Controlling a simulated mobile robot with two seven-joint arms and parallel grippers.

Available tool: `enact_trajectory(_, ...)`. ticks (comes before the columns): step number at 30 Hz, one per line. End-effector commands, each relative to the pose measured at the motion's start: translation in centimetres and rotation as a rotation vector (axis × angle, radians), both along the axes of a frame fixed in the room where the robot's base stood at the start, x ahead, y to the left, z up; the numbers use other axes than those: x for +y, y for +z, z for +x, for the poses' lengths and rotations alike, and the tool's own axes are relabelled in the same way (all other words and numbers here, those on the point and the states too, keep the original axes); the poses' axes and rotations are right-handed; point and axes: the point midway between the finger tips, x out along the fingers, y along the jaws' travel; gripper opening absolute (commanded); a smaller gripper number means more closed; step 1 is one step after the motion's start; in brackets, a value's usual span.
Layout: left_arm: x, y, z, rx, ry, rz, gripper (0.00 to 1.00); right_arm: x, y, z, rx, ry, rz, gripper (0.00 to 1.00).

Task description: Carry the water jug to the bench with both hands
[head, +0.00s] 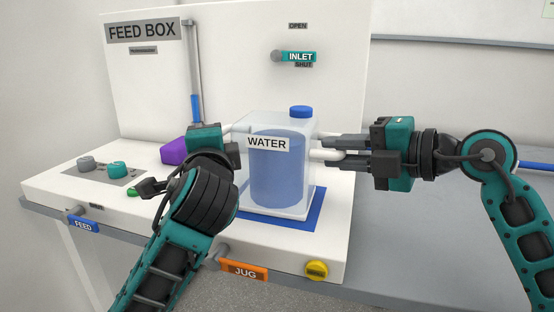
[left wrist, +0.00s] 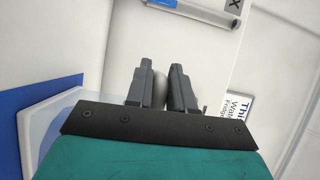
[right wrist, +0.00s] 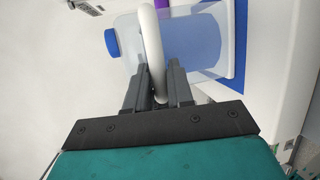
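The water jug (head: 288,185) is a clear box with blue water, a blue cap and a WATER label. It appears upright on the blue pad (head: 313,212) of the feed box, though a small gap below it would be hard to tell. My right gripper (head: 342,149) is shut on the jug's right white handle, which shows between its fingers in the right wrist view (right wrist: 154,50). My left gripper (left wrist: 160,88) is at the left handle, and its fingers close on the white bar. In the head view my left wrist hides those fingers.
The feed box (head: 240,40) stands behind the jug, with an INLET lever (head: 298,57). A purple block (head: 175,150) lies left of my left gripper. Knobs (head: 117,169) sit on the left panel. The grey bench top (head: 420,235) at right is clear.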

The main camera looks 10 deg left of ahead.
Motion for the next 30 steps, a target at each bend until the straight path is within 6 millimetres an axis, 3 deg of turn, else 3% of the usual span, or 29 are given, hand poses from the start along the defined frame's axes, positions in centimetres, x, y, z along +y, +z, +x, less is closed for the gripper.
enact_trajectory(6,-0.02,0.12,-0.01,-0.003,-0.001,0.0,0.0,0.0,0.11,0.0,-0.002,-0.001,0.002,0.0)
enact_trajectory(30,-0.04,0.23,-0.04,-0.006,-0.002,0.001,0.0,0.0,0.2,0.0,-0.004,0.0,0.004,0.0)
